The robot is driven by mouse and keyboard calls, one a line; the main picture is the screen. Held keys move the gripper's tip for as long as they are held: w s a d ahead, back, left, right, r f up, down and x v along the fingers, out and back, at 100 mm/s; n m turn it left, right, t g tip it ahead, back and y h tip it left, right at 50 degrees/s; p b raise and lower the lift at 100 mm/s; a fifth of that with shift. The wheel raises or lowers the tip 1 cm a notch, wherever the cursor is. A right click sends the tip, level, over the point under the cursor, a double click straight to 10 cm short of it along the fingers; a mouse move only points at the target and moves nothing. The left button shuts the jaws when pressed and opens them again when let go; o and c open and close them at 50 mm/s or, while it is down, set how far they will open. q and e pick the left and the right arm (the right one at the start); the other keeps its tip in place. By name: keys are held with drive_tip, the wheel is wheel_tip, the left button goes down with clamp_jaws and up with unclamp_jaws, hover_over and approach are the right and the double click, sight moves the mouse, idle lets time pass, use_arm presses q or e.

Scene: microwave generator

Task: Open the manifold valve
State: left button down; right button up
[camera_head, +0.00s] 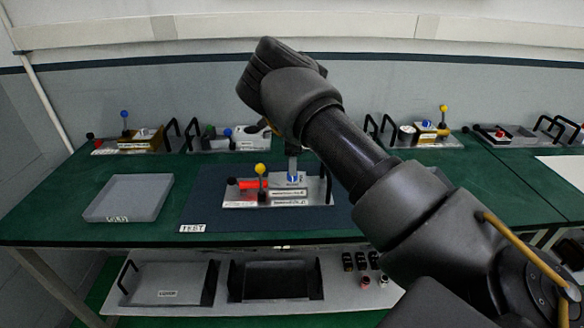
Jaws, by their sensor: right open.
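The manifold assembly (275,203) is a light plate with labels, on a dark mat in the middle of the green table. A yellow ball-topped lever (261,170) stands upright on it beside a red cylinder (250,184). A blue and white part (292,179) is to the right of the lever. My right arm comes in from the lower right and bends over above the assembly. A grey piece, apparently my right gripper (292,166), shows just over the blue part; contact cannot be told. Its jaws are open, mostly hidden behind my forearm. My left gripper is out of view.
A grey tray (128,198) lies left of the mat (200,211). Other assemblies with ball levers and black handles line the back, including one at back left (128,140) and one at back right (430,135). A lower shelf (220,306) holds trays and small knobs.

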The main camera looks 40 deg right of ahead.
drive_tip(key=shift+f, duration=1.65)
drive_tip(key=c, duration=1)
